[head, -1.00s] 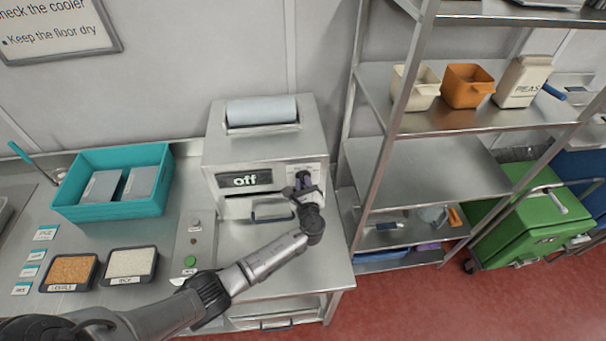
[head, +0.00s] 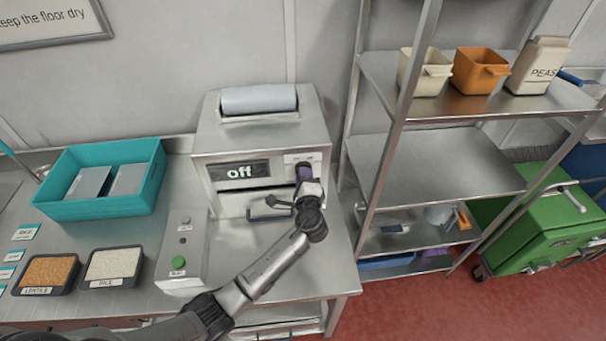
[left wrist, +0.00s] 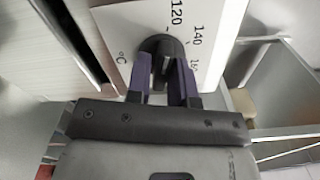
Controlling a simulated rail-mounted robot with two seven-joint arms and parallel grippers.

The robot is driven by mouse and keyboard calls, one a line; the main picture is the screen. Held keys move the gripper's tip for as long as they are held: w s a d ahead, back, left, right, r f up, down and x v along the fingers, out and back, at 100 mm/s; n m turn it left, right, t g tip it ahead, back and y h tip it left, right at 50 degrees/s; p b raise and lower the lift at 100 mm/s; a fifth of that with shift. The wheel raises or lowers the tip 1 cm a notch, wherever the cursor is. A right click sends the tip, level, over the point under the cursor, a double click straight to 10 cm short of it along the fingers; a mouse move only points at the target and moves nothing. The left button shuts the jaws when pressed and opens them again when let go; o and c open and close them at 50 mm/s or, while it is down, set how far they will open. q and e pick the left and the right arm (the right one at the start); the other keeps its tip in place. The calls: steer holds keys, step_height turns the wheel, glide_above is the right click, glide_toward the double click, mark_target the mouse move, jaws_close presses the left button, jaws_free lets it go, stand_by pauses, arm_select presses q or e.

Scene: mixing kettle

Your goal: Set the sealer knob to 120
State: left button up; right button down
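The sealer (head: 262,142) is a grey metal box on the counter with a white roll on top. Its display (head: 239,171) reads "off". The sealer knob (left wrist: 160,46) is round and black, on a white dial plate marked 120, 140, 160 and °C in the left wrist view. My left gripper (head: 304,172) is at the knob, at the right of the sealer's front. In the left wrist view its purple fingers (left wrist: 163,80) lie on either side of the knob's middle. I cannot tell whether they press on it. My right gripper is not in view.
A control box with a green button (head: 179,263) stands left of my arm. A teal bin (head: 95,205) and trays of lentils (head: 48,273) and rice (head: 113,265) are further left. A metal shelf rack (head: 437,165) stands close on the right.

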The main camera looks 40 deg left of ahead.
arm_select(q)
steer(key=o, duration=0.4)
steer(key=shift+r, duration=0.15)
steer(key=p+v, duration=0.2)
steer(key=v, duration=0.5)
stand_by(0.5)
